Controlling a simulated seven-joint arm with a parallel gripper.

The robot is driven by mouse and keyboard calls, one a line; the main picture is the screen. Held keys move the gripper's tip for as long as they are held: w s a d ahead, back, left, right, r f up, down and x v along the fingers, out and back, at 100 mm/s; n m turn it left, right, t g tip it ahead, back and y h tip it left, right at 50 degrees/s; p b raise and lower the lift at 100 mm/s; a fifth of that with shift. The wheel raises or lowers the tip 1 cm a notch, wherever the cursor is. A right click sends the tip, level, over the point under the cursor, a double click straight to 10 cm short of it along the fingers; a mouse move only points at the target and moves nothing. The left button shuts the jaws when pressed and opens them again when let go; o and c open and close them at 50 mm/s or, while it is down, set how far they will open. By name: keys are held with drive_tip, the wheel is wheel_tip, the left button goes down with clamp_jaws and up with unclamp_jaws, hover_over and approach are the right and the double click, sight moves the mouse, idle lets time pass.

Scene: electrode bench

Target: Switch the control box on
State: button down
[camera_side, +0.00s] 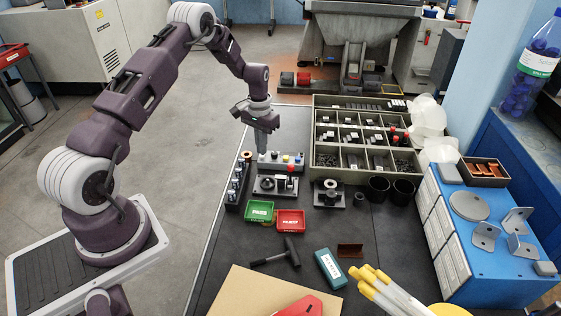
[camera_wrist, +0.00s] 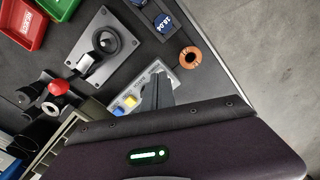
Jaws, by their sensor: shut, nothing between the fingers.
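The control box is a long light-grey box (camera_side: 280,158) at the back of the dark bench in the side view, with small coloured buttons on top. In the wrist view its grey top (camera_wrist: 143,88) shows a blue button (camera_wrist: 117,111) and a yellow button (camera_wrist: 130,101). My gripper (camera_side: 262,152) points down over the left end of the box, its fingers together and empty. In the wrist view the fingertips (camera_wrist: 157,78) cover part of that end, so any switch there is hidden. I cannot tell whether the fingertips touch the box.
A plate with a round fixture (camera_side: 267,184) stands just in front of the box. A compartment tray (camera_side: 325,150) stands right of the box. Green (camera_side: 259,211) and red (camera_side: 291,221) trays lie in front. A copper ring (camera_wrist: 190,57) is close to the fingers.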

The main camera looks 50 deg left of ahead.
drive_tip(key=shift+f, duration=0.6)
drive_tip(key=shift+r, duration=3.5)
drive_tip(key=s+d+r+t, duration=0.1)
drive_tip(key=s+d+r, duration=0.2)
drive_tip(key=d+r, duration=0.3)
drive_tip(key=s+d+r+m+t, duration=0.1)
drive_tip(key=s+d+r, duration=0.15)
drive_tip(key=r, duration=0.65)
drive_tip(key=s+d+r+t, duration=0.1)
drive_tip(key=s+d+r, duration=0.2)
drive_tip(key=d+r, duration=0.3)
drive_tip(key=s+d+r+t, duration=0.1)
drive_tip(key=s+d, duration=0.2)
drive_tip(key=s, duration=0.4)
drive_tip(key=s+d+r+m, duration=0.1)
drive_tip(key=s+d+r, duration=0.1)
drive_tip(key=s, duration=0.5)
drive_tip(key=s+d+r+m+t, duration=0.1)
drive_tip(key=s+d+r, duration=0.1)
drive_tip(key=s+d, duration=0.2)
drive_tip(key=s, duration=0.3)
drive_tip(key=shift+s+d+t, duration=0.2)
drive_tip(key=shift+s+t, duration=0.1)
drive_tip(key=shift+s, duration=0.05)
